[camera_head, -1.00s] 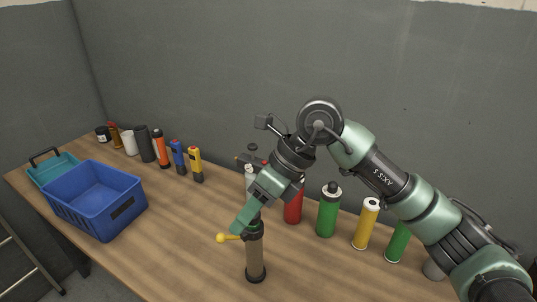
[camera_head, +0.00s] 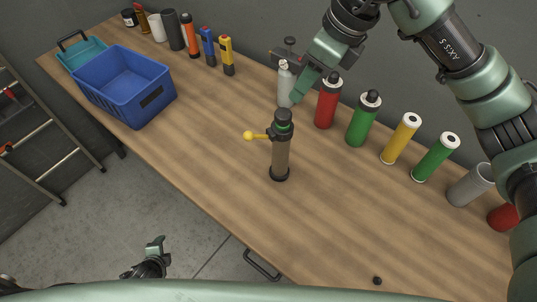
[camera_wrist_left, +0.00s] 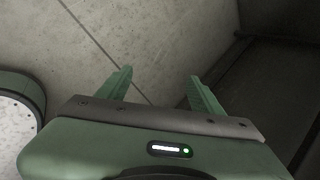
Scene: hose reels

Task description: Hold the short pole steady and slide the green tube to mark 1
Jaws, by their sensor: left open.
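A short upright pole (camera_head: 280,160) with a dark cap and base stands on the wooden table in the head view. No numbered mark is readable. My right gripper (camera_head: 301,93) is above and right of the pole, apart from it in the picture; its finger opening is hidden. My left gripper (camera_head: 155,247) is low left, off the table's front edge. In the left wrist view its fingers (camera_wrist_left: 160,82) are apart and empty over the floor.
A blue crate (camera_head: 130,105) stands at the left. A red bottle (camera_head: 327,104), green bottle (camera_head: 362,122), yellow can (camera_head: 400,142) and green can (camera_head: 436,160) line the back right.

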